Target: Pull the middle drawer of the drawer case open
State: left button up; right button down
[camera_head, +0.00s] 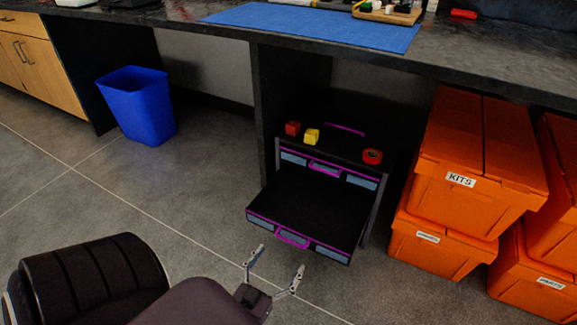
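The dark drawer case (368,200) stands on the floor under the counter. Its upper drawer front (325,168), with a purple handle, is in the case. Below it, a drawer (310,205) with a purple-trimmed front and purple handle (292,238) sticks far out toward me; it looks like the middle one. Its inside is dark and seems empty. Anything below it is hidden. My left gripper (275,264) is open and empty in front of this drawer, its fingers spread just short of the front and apparently apart from the handle. My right gripper is not in view.
A red block (293,128), yellow block (312,136) and red tape roll (372,157) sit on the case. Orange crates (480,160) stand close on the right. A blue bin (140,108) stands left. The floor between bin and case is clear. The counter (460,58) overhangs the case.

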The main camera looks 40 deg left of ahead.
pick_arm(q)
jog(key=shift+v, duration=2)
